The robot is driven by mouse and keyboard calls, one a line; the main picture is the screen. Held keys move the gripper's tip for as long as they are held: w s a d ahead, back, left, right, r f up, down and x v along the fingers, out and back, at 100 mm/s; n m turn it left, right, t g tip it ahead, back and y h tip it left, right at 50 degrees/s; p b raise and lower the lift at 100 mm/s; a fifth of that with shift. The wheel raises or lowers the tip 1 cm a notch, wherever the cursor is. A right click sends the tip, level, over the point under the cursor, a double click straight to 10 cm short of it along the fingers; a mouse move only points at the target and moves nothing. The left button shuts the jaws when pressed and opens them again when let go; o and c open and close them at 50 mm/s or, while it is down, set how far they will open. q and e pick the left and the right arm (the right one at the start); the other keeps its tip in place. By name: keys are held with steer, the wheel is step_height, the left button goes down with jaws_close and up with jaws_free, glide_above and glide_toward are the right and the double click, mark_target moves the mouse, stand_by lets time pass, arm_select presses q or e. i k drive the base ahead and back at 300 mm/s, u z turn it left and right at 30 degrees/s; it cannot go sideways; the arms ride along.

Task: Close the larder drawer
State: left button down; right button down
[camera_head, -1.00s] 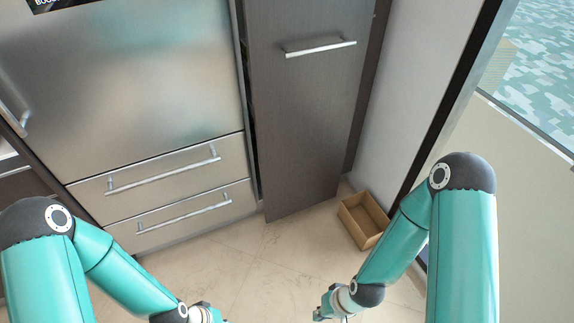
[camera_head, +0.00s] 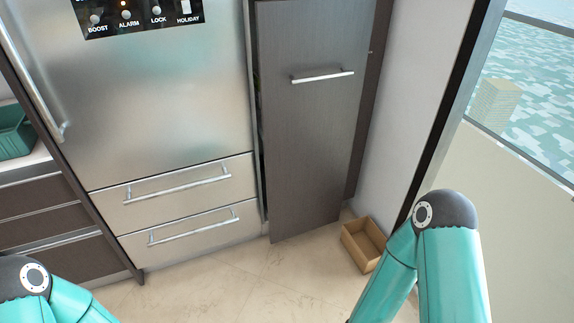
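The larder drawer (camera_head: 310,150) is a tall dark wood-grain front with a horizontal metal handle (camera_head: 322,77) in its upper part. It stands out from the cabinet line, and a dark gap shows along its left edge beside the steel fridge. My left arm shows at the bottom left and my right arm at the bottom right. Both grippers are below the picture's edge, so their state is hidden. Neither arm touches the larder front in this view.
A steel fridge (camera_head: 160,110) with two lower drawers stands left of the larder. An open cardboard box (camera_head: 364,245) lies on the floor right of the larder, near the wall. A window (camera_head: 530,70) is at the right. The tiled floor (camera_head: 235,290) in front is clear.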

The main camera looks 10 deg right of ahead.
mark_target(313, 55)
steer(key=u, duration=0.05)
steer(key=i, duration=1)
steer(key=z, duration=0.05)
